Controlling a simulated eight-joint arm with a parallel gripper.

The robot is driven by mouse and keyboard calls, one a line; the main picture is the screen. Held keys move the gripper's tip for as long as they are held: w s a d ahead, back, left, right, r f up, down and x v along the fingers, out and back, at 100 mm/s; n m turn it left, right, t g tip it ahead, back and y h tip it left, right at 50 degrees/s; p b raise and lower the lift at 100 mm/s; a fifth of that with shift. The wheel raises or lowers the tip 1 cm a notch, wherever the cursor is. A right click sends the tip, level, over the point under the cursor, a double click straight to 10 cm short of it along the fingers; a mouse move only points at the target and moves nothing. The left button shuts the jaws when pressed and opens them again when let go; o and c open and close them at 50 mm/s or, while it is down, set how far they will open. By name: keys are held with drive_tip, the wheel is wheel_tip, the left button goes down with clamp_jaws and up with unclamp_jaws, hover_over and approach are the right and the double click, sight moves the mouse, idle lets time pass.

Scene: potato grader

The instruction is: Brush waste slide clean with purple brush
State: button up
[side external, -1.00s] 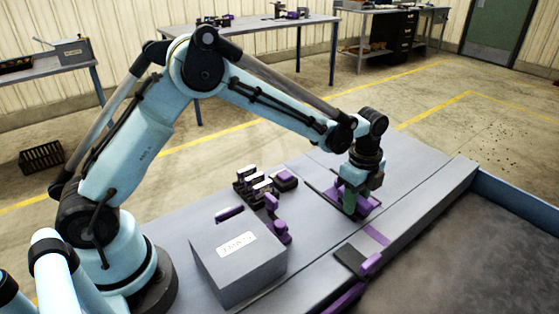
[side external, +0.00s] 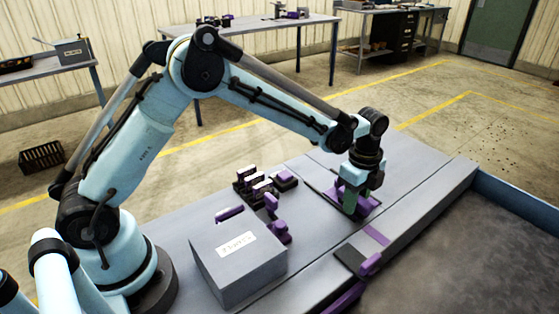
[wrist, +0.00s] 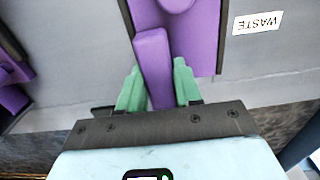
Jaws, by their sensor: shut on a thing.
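My gripper (side external: 359,201) is low over a purple slide (side external: 371,208) set in the grey bench top, in the side external view. In the wrist view, its green fingers (wrist: 158,85) are shut on a long purple piece, which looks like the purple brush (wrist: 152,50). The brush lies over the purple slide (wrist: 205,35), beside a white label reading WASTE (wrist: 258,22). The brush's bristles are hidden, and I cannot tell whether they touch the slide. No dirt on the slide can be made out.
A grey box (side external: 238,258) with a white label stands left of my gripper. Several purple and dark parts (side external: 264,188) sit behind it. A purple handle on a dark plate (side external: 369,264) lies near the front edge, beside a large blue-walled bin (side external: 520,200). The bench right of my gripper is clear.

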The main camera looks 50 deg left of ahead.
sight(372, 200)
drive_tip(key=shift+w, duration=3.4)
drive_tip(key=shift+r, duration=0.1)
wheel_tip(372, 200, up, 7)
